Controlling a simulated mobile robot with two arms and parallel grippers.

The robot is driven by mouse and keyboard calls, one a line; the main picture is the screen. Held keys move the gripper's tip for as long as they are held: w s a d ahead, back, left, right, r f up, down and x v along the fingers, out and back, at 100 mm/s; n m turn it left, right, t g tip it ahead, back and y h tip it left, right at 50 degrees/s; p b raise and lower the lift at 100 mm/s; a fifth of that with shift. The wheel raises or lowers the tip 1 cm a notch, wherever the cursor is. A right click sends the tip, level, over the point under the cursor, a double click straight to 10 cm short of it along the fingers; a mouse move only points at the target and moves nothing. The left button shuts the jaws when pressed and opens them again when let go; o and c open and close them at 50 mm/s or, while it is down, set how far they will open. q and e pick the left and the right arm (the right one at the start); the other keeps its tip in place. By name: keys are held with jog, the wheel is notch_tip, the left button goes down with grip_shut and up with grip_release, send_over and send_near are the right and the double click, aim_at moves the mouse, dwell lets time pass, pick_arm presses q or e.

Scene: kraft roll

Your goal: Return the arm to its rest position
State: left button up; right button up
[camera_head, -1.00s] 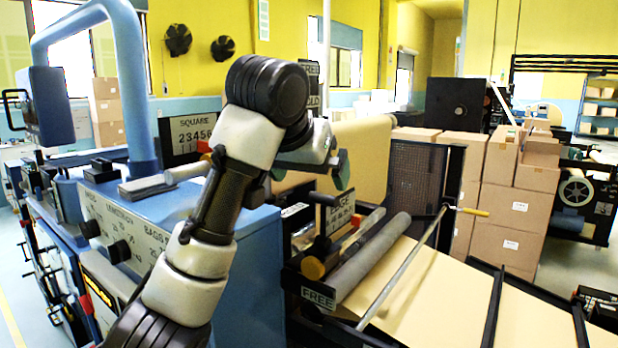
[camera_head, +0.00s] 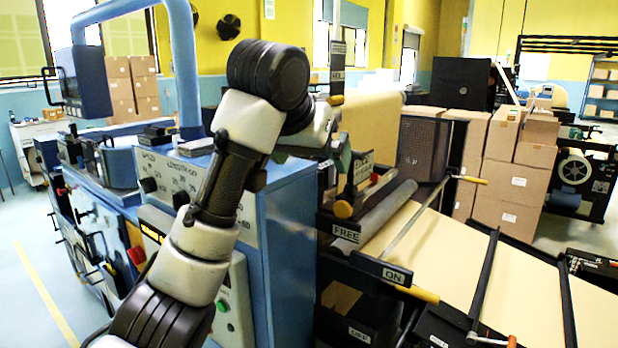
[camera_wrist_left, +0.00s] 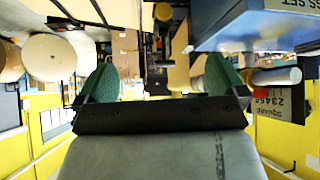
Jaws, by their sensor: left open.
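My left arm rises from the bottom of the head view, bends at a black joint and points away from me. Its left gripper (camera_head: 340,150) is small and partly hidden behind my own wrist, in front of the kraft paper roll. In the left wrist view its two green fingers (camera_wrist_left: 160,80) stand wide apart with nothing between them. That view appears upside down. No held object shows. My right arm and gripper are not in view.
The blue machine cabinet (camera_head: 283,255) with dials stands close behind and beside my left arm. The kraft roll (camera_head: 372,125), a grey roller (camera_head: 378,208) and a paper sheet (camera_head: 440,255) lie to the right. Stacked cartons (camera_head: 515,180) stand farther back. Open floor (camera_head: 30,290) shows at left.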

pick_arm(q)
jog(key=s+a+f+n+g, duration=0.1)
jog(key=a+f, duration=0.2)
jog(key=f, duration=0.8)
jog(key=s+a+f, duration=0.1)
jog(key=a+f, duration=0.2)
jog(key=f, duration=0.8)
jog(key=s+a+f+n+g, duration=0.1)
jog(key=s+a+f, duration=0.15)
jog(key=f, duration=0.85)
jog(key=s+a+f+n+y, duration=0.1)
jog(key=s+a+f, duration=0.5)
jog(key=s+f, duration=0.4)
jog(key=s+a+f+g+y, duration=0.1)
jog(key=s+a+f, duration=0.2)
jog(key=s, duration=0.6)
jog(key=s+a+f+g+y, duration=0.1)
jog(key=s+a+f, duration=0.2)
jog(key=s, duration=0.6)
notch_tip(320, 180, down, 32)
jog(key=s+f+g+b, duration=0.1)
jog(key=s+b, duration=0.1)
jog(key=b, duration=0.4)
jog(key=s+a+f+g+b, duration=0.1)
jog(key=s+a+f+b, duration=0.2)
jog(key=s+f, duration=1.2)
notch_tip(320, 180, down, 3)
jog(key=shift+s+f+g+y+b, duration=0.2)
jog(key=shift+s+g+y+b, duration=0.1)
jog(key=shift+b, duration=0.05)
